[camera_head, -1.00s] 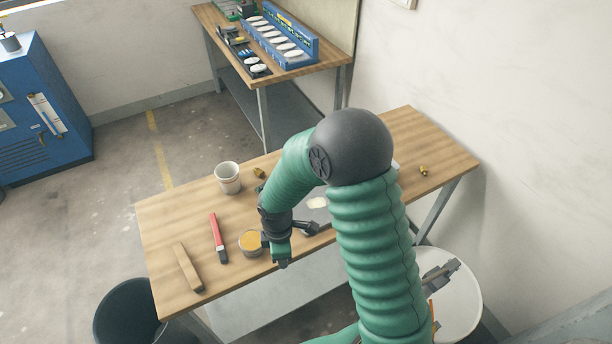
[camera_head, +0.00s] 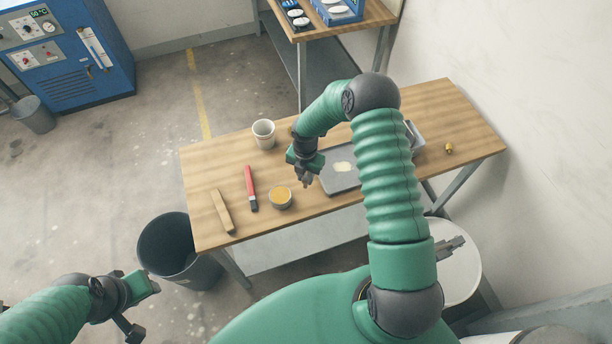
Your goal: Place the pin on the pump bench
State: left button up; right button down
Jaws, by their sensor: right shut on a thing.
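My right gripper (camera_head: 305,178) is low over the wooden bench (camera_head: 235,160), between the round tin and the grey tray. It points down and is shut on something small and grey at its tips. This may be the pin, but it is too small and too covered by the fingers to make out. I cannot tell whether it touches the bench top. My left gripper (camera_head: 142,306) is at the lower left, over the floor, its fingers apart and empty.
On the bench are a white cup (camera_head: 264,135), a red-handled tool (camera_head: 250,186), a wooden bar (camera_head: 222,211), an orange-filled tin (camera_head: 281,198), a grey tray (camera_head: 340,180) and a brass piece (camera_head: 449,149). A dark bin (camera_head: 172,250) and a white round table (camera_head: 462,275) stand nearby.

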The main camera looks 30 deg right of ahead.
aim_at(306, 182)
jog(key=f, duration=0.1)
jog(key=f+p, duration=0.1)
jog(key=f, duration=0.1)
jog(key=shift+d+f+p, duration=0.2)
jog(key=shift+d+p, duration=0.1)
jog(key=shift+p, duration=0.05)
jog(key=shift+w+f, duration=0.1)
jog(key=shift+f, duration=0.05)
jog(key=shift+a, duration=0.15)
jog(key=c, duration=1.3)
grip_release()
jog(key=shift+a, duration=0.1)
jog(key=shift+o, duration=0.2)
